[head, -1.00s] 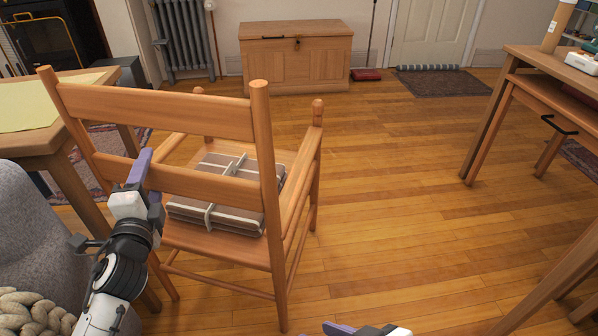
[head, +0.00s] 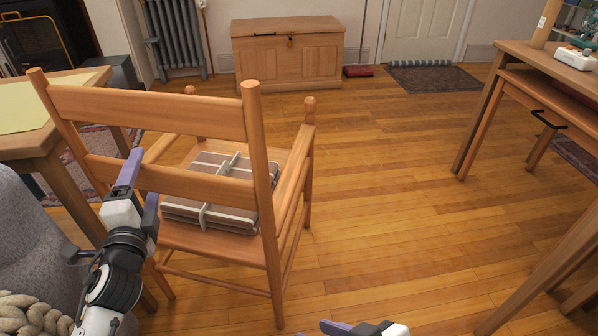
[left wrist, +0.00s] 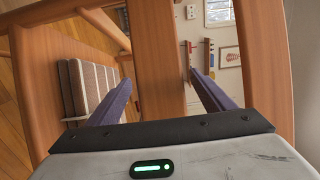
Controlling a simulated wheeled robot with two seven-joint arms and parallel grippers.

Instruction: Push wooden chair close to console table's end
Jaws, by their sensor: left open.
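The wooden chair (head: 262,170) stands upright at left of centre in the head view, its slatted back towards me. My left gripper (head: 138,185) is at its lower back slat. In the left wrist view the open purple fingers (left wrist: 160,95) lie either side of a wooden slat (left wrist: 155,50); I cannot tell whether they touch it. A slatted grey-brown object (head: 212,193) lies on the seat. A wooden table (head: 500,90) stands at right; another (head: 40,145) stands left beside the chair. I cannot tell which is the console table. My right gripper (head: 350,328) shows only partly at the bottom edge.
Bare wooden floor (head: 390,180) lies open right of and beyond the chair. A wooden chest (head: 287,60) stands at the back, with a dark mat (head: 435,78) by the door. A grey upholstered seat (head: 35,235) with a knitted throw (head: 30,312) is close at lower left.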

